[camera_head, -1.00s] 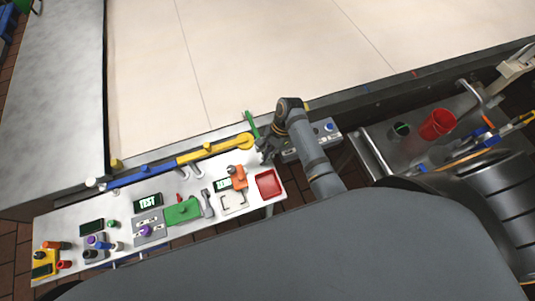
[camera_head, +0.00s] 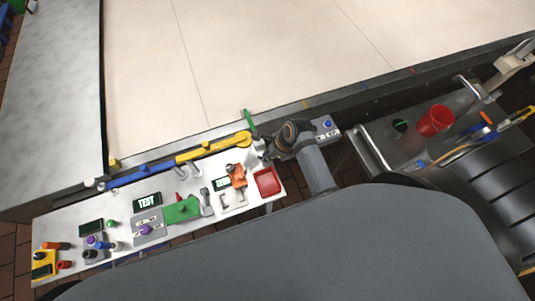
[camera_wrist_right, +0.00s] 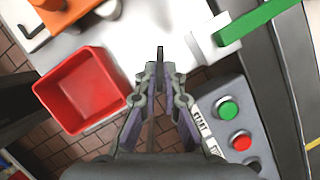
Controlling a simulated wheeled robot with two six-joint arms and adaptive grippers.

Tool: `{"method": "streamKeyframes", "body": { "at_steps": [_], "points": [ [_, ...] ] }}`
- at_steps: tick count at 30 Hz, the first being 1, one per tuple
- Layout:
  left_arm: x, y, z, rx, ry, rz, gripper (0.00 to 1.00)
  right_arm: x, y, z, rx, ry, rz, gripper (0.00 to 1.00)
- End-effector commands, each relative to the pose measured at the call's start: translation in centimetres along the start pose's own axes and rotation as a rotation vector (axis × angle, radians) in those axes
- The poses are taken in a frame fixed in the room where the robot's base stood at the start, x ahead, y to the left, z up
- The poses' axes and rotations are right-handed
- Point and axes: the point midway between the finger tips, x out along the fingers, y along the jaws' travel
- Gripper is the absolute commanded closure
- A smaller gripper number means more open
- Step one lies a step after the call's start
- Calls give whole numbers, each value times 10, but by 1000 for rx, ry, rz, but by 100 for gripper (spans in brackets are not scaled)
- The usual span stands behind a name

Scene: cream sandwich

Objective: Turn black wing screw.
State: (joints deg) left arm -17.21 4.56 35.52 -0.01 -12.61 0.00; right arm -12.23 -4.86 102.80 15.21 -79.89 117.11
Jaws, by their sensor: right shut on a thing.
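In the right wrist view, the black wing screw (camera_wrist_right: 160,52) is a small, thin dark piece standing at the edge of the white panel (camera_wrist_right: 135,45). My right gripper (camera_wrist_right: 160,72) has its fingertips closed together on it. Most of the screw is hidden by the fingers. In the head view, my right gripper (camera_head: 262,150) is at the right end of the white panel, and the screw cannot be made out there. My left gripper is not in view.
A red tray (camera_wrist_right: 82,88) lies left of the gripper in the wrist view. A green bar (camera_wrist_right: 258,20) on a white block is at upper right. A grey button box (camera_wrist_right: 236,120) is close on the right. A yellow lever (camera_head: 215,148) runs along the panel's back edge.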

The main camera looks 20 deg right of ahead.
Motion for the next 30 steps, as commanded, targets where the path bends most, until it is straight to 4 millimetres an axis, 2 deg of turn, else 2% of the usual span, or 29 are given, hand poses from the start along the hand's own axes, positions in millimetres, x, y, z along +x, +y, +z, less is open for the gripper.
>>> {"method": "streamKeyframes", "body": {
  "at_steps": [13,30],
  "points": [
    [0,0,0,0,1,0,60,-1,1,2,206,-4,-89,100],
    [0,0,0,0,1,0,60,-1,0,2,236,-3,-104,100]
  ]
}}
